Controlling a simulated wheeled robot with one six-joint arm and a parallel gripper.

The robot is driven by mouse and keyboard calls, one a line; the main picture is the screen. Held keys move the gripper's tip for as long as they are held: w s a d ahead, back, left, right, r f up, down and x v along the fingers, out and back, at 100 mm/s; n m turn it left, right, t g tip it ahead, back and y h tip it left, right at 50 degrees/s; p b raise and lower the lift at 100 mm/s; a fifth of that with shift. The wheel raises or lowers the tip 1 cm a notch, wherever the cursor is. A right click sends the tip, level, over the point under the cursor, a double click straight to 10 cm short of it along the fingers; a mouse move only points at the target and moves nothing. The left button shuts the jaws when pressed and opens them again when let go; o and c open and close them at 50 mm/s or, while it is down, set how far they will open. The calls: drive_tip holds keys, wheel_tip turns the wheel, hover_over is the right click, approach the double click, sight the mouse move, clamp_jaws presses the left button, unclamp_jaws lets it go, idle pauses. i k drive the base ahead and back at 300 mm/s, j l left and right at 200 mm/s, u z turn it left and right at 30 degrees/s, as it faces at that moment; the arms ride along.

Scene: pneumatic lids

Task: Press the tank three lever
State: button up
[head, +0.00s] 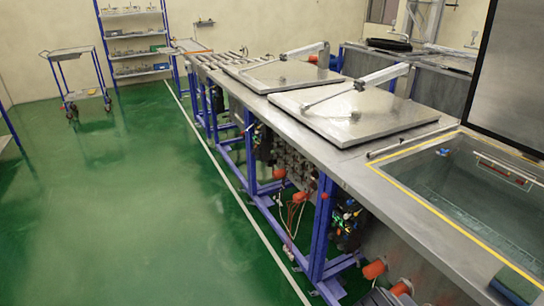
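A long steel bench holds a row of tanks. The nearest tank (450,185) is open, with yellow edging, and its dark lid (510,75) stands raised at the right edge. Two tanks further back have shut steel lids, a nearer lid (355,108) and a farther lid (283,75), each with a metal arm on top. Orange parts, including one low at the front (374,269), show under the bench among pipes and hoses. I cannot tell which part is the tank three lever. My gripper is not in view.
The green floor (110,220) left of the bench is wide and clear, with a white line along the bench. Blue legs (321,225) support the bench. A blue-framed cart (78,90) and a shelf rack (137,50) stand at the back left.

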sight(324, 196)
drive_tip(key=z, duration=1.6)
drive_tip(key=l+u, duration=0.1)
drive_tip(key=u, duration=1.2)
drive_tip(key=i+j, duration=0.2)
drive_tip(key=i, duration=0.15)
drive_tip(key=i+j+z, duration=0.1)
drive_tip(key=i, duration=0.25)
drive_tip(key=j, duration=0.1)
